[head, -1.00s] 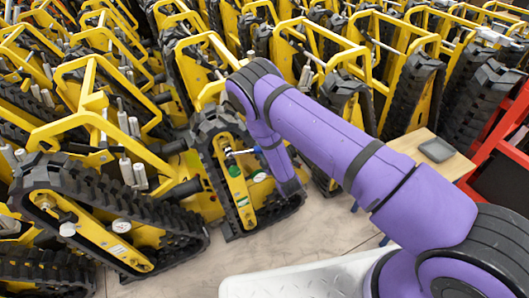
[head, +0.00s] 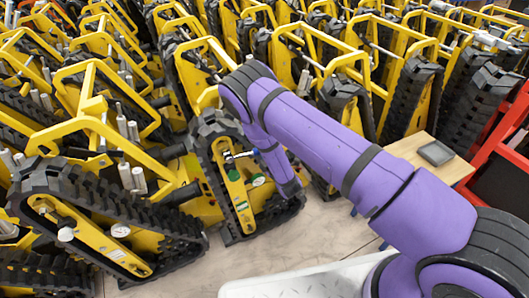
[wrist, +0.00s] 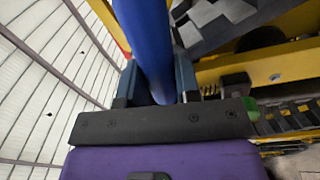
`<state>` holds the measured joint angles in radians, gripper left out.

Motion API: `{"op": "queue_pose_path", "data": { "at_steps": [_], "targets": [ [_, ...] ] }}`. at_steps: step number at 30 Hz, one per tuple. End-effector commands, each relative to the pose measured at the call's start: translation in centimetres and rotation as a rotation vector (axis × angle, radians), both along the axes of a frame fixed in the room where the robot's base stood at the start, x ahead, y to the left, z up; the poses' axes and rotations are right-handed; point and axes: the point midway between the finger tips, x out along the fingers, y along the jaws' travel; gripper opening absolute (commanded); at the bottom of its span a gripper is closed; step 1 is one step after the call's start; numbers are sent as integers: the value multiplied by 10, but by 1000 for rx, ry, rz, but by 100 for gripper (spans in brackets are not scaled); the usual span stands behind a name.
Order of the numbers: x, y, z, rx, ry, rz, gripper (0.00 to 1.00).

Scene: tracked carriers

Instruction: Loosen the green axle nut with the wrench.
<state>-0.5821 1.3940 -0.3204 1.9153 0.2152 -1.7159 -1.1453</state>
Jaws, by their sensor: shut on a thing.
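In the wrist view, my gripper (wrist: 156,84) has its two blue fingers shut on the blue handle of the wrench (wrist: 143,35), which runs up out of the picture. In the head view, a small metal part of the wrench (head: 238,155) shows at the left edge of my arm, against the yellow side plate of a tracked carrier (head: 235,190). The gripper itself is hidden behind my arm there. A green round part (head: 258,180) sits just below the wrench; it may be the axle nut. A green bit (wrist: 251,108) shows in the wrist view, partly covered. Contact between wrench and nut cannot be told.
Tracked carriers with yellow frames and black tracks (head: 110,195) crowd the left and back. A wooden-topped stand (head: 465,165) bears a dark tray-like thing (head: 436,153). A red rack (head: 500,150) is at the right. Bare floor (head: 325,228) lies in front.

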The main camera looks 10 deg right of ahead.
Motion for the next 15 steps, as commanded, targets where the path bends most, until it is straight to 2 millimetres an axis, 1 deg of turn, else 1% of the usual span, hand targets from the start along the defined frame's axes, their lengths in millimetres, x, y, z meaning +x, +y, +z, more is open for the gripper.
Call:
{"op": "queue_pose_path", "data": {
  "at_steps": [12, 15],
  "targets": [
    [0, -1, 14, -92, -28, 0, 0],
    [0, -1, 15, -97, -29, 0, 0]
  ]
}}
